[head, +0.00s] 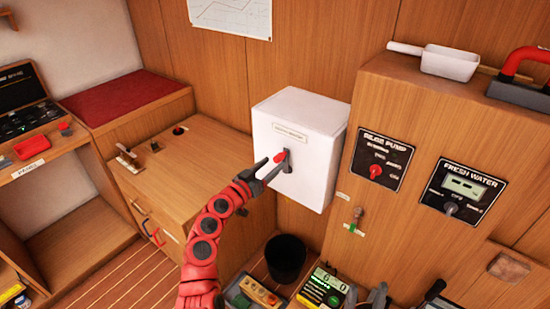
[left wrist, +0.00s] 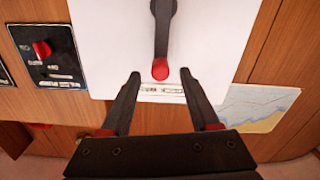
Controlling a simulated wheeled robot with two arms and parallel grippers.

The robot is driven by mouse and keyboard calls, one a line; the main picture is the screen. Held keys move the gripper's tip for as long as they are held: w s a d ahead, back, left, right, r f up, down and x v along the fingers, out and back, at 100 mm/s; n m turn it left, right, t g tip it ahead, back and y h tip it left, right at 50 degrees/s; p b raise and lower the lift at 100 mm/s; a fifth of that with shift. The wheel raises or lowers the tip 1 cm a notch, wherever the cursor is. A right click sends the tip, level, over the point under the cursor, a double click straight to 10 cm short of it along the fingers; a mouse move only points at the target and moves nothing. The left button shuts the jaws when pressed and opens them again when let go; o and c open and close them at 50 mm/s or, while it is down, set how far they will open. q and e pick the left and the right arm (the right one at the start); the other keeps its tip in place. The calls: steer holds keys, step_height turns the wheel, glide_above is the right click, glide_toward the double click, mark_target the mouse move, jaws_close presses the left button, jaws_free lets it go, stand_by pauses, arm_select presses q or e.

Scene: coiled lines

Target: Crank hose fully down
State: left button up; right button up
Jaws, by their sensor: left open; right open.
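A white wall box (head: 325,178) carries a dark crank lever (head: 288,164) with a red knob (head: 279,157). In the left wrist view the lever (left wrist: 163,30) runs from the top edge down to the red knob (left wrist: 160,70), near the box's label. My left gripper (head: 272,163) is in front of the box, its fingers apart. In its wrist view the knob appears between the open fingertips (left wrist: 159,76); contact cannot be told. My right gripper (head: 366,294) is at the bottom edge, partly cut off, open and well below the box. No hose is recognisable.
A bilge pump panel (head: 379,160) and a fresh water panel (head: 461,188) are on the wood at right. A black bucket (head: 286,258) stands below the box. A wooden cabinet (head: 190,160) is at left, and a white scoop (head: 450,63) lies above the panels.

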arm_select(q)
steer(key=shift+w+d+r, duration=0.15)
steer(key=shift+w+d, duration=0.2)
steer(key=shift+w, duration=0.2)
steer(key=shift+w+d, duration=0.4)
steer(key=shift+w, duration=0.15)
jaws_close()
stand_by(0.8)
